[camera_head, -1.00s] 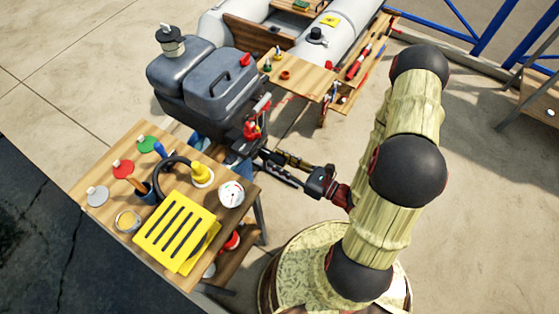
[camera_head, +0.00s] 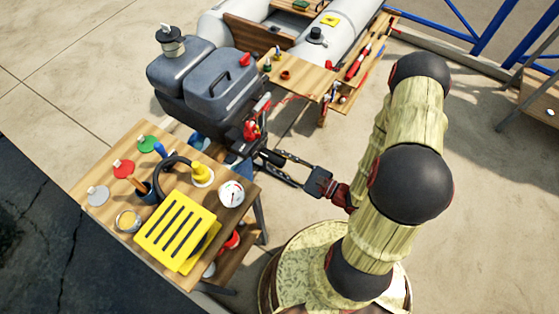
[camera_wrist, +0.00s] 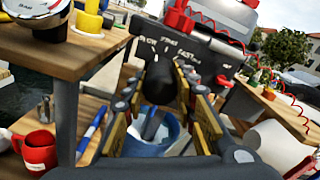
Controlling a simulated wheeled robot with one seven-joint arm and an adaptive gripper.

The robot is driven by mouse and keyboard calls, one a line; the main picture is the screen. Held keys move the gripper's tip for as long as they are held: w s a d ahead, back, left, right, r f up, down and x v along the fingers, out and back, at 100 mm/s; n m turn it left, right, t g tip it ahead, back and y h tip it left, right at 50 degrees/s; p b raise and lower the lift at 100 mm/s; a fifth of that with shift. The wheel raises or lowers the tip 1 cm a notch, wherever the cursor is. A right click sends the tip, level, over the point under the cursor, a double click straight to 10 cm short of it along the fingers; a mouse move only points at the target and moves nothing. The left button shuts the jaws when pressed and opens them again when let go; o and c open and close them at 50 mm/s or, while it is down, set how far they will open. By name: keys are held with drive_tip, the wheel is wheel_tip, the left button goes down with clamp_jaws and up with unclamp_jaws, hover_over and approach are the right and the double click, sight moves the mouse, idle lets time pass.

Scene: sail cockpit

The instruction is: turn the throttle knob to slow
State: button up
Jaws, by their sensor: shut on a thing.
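The throttle knob (camera_wrist: 159,82) is a black rounded grip at the motor's front. It sits between the fingers of my gripper (camera_wrist: 157,92) in the wrist view, and the gripper is shut on it. The dark throttle plate (camera_wrist: 178,52) behind the knob carries white lettering; FAST reads at its right, and the rest is too small to read surely. In the head view, my gripper (camera_head: 274,170) reaches from the right to the grey outboard motor (camera_head: 216,88). The knob is mostly hidden there by the fingers.
A wooden table (camera_head: 95,175) with a yellow slotted plate (camera_head: 175,230) and a white gauge (camera_head: 231,194) stands close left of the gripper. A red cup (camera_wrist: 36,150) is low left in the wrist view. A grey inflatable boat (camera_head: 340,50) lies behind.

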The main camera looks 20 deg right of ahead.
drive_tip(key=shift+n, duration=0.5)
drive_tip(key=o, duration=1.2)
drive_tip(key=shift+c, duration=0.2)
drive_tip(key=v, duration=1.2)
